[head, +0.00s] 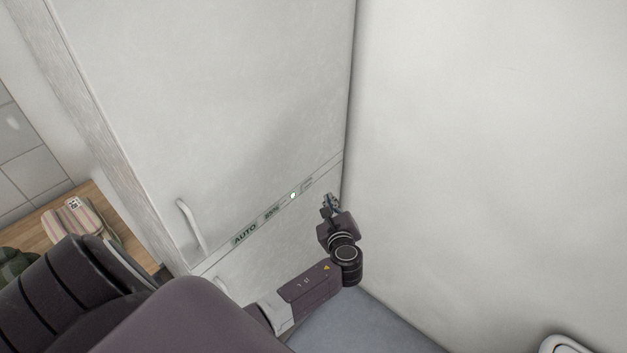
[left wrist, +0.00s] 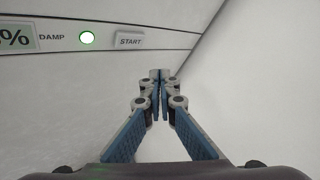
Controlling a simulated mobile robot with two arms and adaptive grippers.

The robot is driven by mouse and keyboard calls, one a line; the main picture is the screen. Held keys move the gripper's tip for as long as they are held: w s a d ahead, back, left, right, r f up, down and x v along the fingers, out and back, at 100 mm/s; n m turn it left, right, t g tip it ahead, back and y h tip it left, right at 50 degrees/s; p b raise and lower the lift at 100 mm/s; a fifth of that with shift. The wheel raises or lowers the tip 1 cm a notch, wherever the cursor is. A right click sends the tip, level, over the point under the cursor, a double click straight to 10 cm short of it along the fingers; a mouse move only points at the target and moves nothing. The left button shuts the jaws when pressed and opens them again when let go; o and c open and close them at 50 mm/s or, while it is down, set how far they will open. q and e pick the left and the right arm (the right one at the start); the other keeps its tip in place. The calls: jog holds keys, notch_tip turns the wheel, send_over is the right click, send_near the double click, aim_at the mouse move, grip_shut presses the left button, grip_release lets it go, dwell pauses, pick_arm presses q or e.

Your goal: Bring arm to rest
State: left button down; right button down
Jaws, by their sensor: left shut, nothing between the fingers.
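My left gripper (head: 329,203) is at the front of a white cabinet-like appliance (head: 230,90), near its right edge by the wall. In the left wrist view its blue-padded fingers (left wrist: 160,75) meet at the tips, shut with nothing between them. The fingertips point at the white surface below the control strip; I cannot tell whether they touch it. The strip reads "AUTO" and "DAMP" and has a lit green light (head: 293,195), also seen in the left wrist view (left wrist: 87,38). A START button (left wrist: 130,41) is just up and left of the fingertips. My right gripper is not in view.
A white wall (head: 490,130) stands close on the right. A white handle (head: 190,226) sticks out of the appliance. A striped folded cloth (head: 75,219) lies on a wooden top (head: 95,195) at left. Grey floor (head: 375,325) shows below.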

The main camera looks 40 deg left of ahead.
pick_arm(q)
jog(key=shift+f, duration=0.1)
jog(key=s+d+f+n+g+h, duration=0.3)
jog(key=s+f, duration=0.7)
jog(key=f, duration=0.4)
jog(key=s+d+f+n+g+h, duration=0.2)
jog(key=s+d+f+n+h, duration=0.15)
jog(key=s+f, duration=0.9)
jog(key=s+d+f+n+g+h, duration=0.1)
jog(key=s+f+n, duration=0.3)
jog(key=s, duration=0.5)
jog(key=s+d+f+n+g+h, duration=0.1)
jog(key=s+f+n, duration=0.3)
jog(key=s, duration=0.6)
jog(key=s+d+f+n+g+h, duration=0.1)
jog(key=s+f+n, duration=0.4)
jog(key=s, duration=0.5)
notch_tip(320, 180, down, 2)
jog(key=d+g, duration=0.1)
jog(key=d, duration=0.1)
jog(key=shift+d+f+g, duration=0.15)
jog(key=shift+d+g, duration=0.15)
jog(key=shift+g, duration=0.1)
